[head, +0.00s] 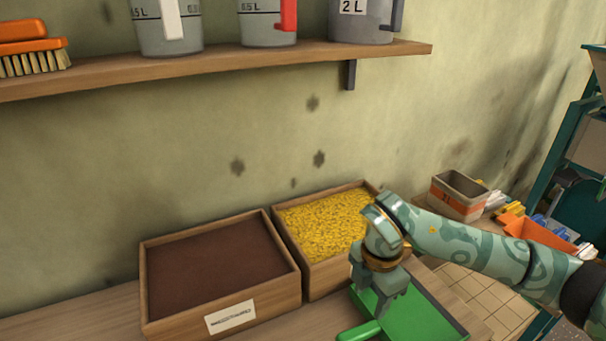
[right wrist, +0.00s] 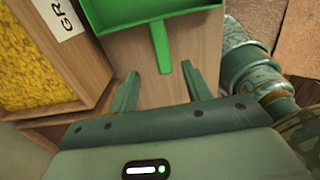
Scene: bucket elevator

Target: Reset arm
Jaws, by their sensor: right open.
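My right gripper (head: 385,299) is above the green dustpan-like scoop (head: 425,313) on the wooden bench, pointing down. In the right wrist view its two fingers (right wrist: 160,92) are apart with nothing between them. The scoop's green handle (right wrist: 160,45) points toward the gap between the fingers and ends just ahead of them. My right arm reaches in from the right in the head view. My left gripper is in neither view.
A wooden box of brown material (head: 153,327) and a box of yellow grains (head: 318,284) stand left of the gripper. A shelf (head: 225,64) with measuring jugs (head: 268,26) and a brush (head: 35,58) hangs above. Smaller bins (head: 458,196) stand at the right.

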